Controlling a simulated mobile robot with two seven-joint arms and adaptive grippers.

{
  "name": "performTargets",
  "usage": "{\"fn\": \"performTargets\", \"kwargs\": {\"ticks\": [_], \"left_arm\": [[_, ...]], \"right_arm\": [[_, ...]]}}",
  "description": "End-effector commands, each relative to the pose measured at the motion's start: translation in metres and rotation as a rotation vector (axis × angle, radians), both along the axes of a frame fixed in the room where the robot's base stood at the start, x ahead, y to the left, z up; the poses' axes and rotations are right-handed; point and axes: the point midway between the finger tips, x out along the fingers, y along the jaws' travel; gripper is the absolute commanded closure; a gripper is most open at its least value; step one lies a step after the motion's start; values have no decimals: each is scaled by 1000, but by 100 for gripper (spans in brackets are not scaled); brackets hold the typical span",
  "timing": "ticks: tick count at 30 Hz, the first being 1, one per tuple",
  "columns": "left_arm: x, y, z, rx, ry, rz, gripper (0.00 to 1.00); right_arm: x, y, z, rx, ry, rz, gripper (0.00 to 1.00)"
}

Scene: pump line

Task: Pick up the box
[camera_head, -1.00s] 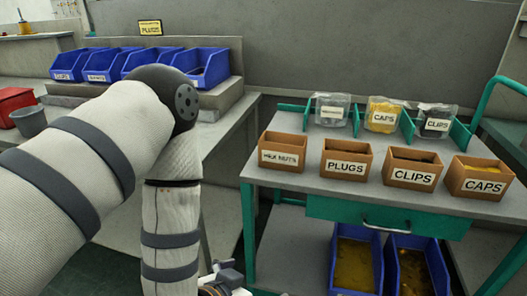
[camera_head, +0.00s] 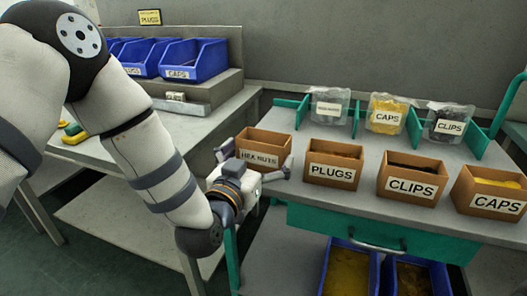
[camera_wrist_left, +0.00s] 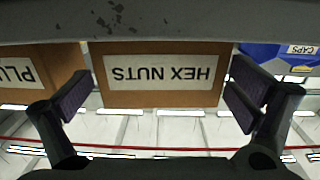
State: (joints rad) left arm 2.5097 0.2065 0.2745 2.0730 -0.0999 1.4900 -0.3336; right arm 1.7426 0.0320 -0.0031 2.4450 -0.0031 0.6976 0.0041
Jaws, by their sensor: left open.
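The cardboard box labelled HEX NUTS (camera_head: 266,143) stands on the grey cart top at its left end. It also shows in the wrist view (camera_wrist_left: 160,75), upside down. My left gripper (camera_head: 256,160) is at the front of this box, fingers pointing at it. In the wrist view my left gripper (camera_wrist_left: 160,95) is open, with one finger toward each side of the box. The box has not been lifted, and I cannot tell whether a finger touches it. Three similar boxes stand to the right: PLUGS (camera_head: 334,163), CLIPS (camera_head: 412,177) and CAPS (camera_head: 490,193). My right gripper is not in view.
Clear bags of caps (camera_head: 386,114) and clips (camera_head: 450,124) stand behind the boxes between green dividers. Blue bins (camera_head: 193,60) stand on the raised bench at left. The PLUGS box (camera_wrist_left: 22,70) sits close beside the left finger in the wrist view.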

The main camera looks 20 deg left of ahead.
Motion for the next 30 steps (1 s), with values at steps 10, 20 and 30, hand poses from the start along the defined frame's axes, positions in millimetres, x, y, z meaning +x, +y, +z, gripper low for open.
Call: {"fn": "performTargets", "kwargs": {"ticks": [10, 20, 30], "left_arm": [[30, -1, -1, 0, 1, 0, 0], [30, -1, -1, 0, 1, 0, 28], [30, -1, 16, 0, -4, 0, 28]], "right_arm": [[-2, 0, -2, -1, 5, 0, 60], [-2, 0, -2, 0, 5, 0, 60], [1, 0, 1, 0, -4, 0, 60]]}}
